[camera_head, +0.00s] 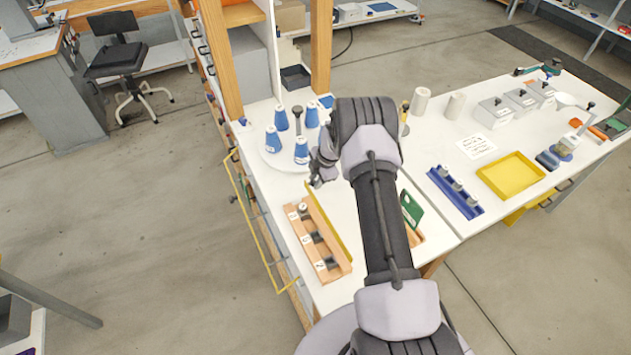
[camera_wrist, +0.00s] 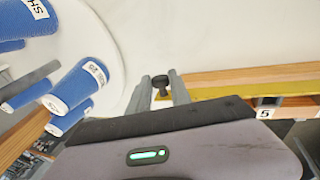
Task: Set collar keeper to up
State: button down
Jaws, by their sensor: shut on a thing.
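In the head view my gripper (camera_head: 318,180) is low over the white bench, between the round white plate and the wooden block, and the knob is hidden there.
Several blue cones (camera_head: 273,140) stand on the round white plate (camera_head: 268,162), close by my gripper. A numbered wooden block (camera_head: 338,268) with a yellow strip (camera_head: 328,222) lies nearer. A green part (camera_head: 411,209) sits right of my arm. Wooden posts (camera_head: 320,45) rise behind.

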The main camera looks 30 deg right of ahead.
dwell(0.4)
jog(key=c, duration=1.2)
grip_release()
jog(key=shift+f, duration=0.1)
jog(key=v, duration=1.7)
jog(key=shift+s+d+r+p, duration=0.1)
jog(key=shift+r+p, duration=0.15)
jog(key=shift+p, duration=0.1)
